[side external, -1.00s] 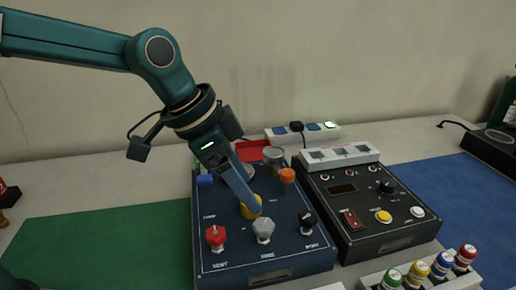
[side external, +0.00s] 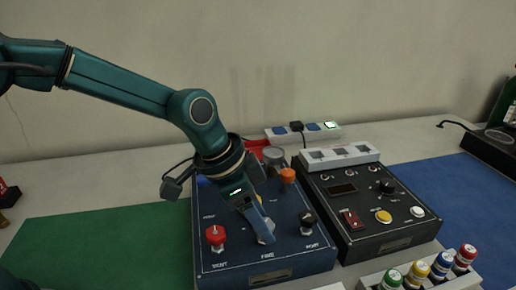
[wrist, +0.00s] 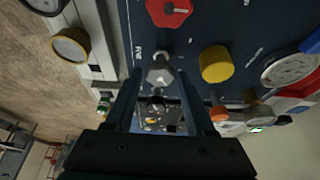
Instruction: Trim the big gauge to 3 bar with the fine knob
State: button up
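The grey fine knob (side external: 267,238) is at the front middle of the dark blue panel (side external: 300,262), partly hidden by my gripper in the side view. In the wrist view the grey knob (wrist: 160,74) lies between the tips of my gripper (wrist: 159,76), with a visible gap on each side. My gripper (side external: 264,232) points down at the knob and looks open; contact cannot be told. A round white-faced gauge (wrist: 290,68) shows at the right of the wrist view. Its reading is too small to tell, and I cannot tell whether it is the big one.
A red knob (side external: 215,236) stands left of the grey knob and a black knob (side external: 308,222) right. A yellow knob (wrist: 216,64) is close by in the wrist view. An orange knob (side external: 287,175) stands farther back. A black control box (side external: 365,235) adjoins on the right.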

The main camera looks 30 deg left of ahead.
grip_shut()
jog(key=shift+s+n+t+y, duration=0.1)
jog(key=shift+n+t+y, duration=0.3)
jog(key=shift+n, duration=1.1)
jog(key=o, duration=0.5)
grip_release()
jog(key=shift+v, duration=2.55)
